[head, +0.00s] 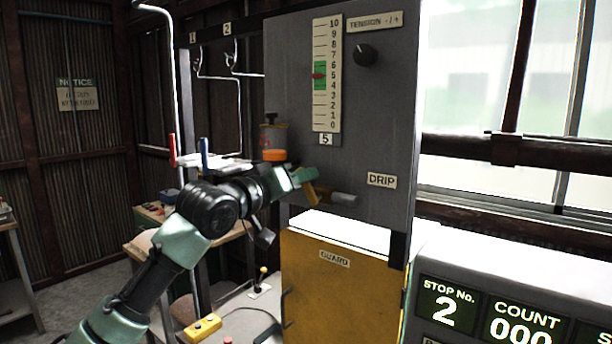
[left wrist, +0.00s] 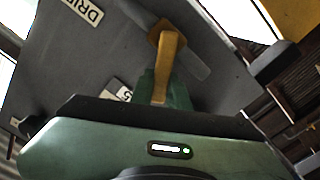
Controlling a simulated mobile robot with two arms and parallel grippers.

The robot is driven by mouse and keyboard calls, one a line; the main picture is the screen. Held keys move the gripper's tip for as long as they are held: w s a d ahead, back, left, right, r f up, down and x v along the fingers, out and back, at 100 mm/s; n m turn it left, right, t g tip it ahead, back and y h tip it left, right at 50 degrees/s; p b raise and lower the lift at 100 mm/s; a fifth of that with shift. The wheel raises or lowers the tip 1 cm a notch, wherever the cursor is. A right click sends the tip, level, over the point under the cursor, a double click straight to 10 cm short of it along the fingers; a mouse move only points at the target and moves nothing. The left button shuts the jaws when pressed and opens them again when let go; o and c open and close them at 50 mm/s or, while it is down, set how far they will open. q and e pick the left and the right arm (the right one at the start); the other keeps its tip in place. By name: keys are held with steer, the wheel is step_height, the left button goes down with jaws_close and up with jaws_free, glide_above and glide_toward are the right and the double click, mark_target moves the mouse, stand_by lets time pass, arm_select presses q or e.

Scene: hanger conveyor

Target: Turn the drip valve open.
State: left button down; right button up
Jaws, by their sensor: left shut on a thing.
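The drip valve has a yellow lever (head: 313,194) on a short grey pipe (head: 343,199), left of the DRIP label (head: 381,180) on the grey panel. My left gripper (head: 303,178) reaches the lever from the left and is shut on it. In the left wrist view the yellow lever (left wrist: 171,52) runs from its hub down to the green fingers (left wrist: 155,88). The lever's gripped end is partly hidden by the fingers. The lever sits at an angle to the pipe in both views. My right gripper is in neither view.
An oil cup with an orange base (head: 274,155) is just above my left gripper. A tension scale (head: 326,75) and black knob (head: 365,55) are higher on the panel. The yellow guard box (head: 340,290) stands below. Red and blue handles (head: 204,153) are behind my forearm.

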arm_select(q)
steer(key=shift+a+f+n, duration=0.1)
steer(key=shift+a+n, duration=0.05)
steer(key=shift+n, duration=0.25)
steer(key=c, duration=1.4)
jaws_free()
steer(key=shift+o, duration=0.2)
steer(key=b+v, duration=0.3)
steer(key=v, duration=0.4)
steer(key=shift+s+a+b, duration=0.25)
steer(key=shift+b, duration=0.15)
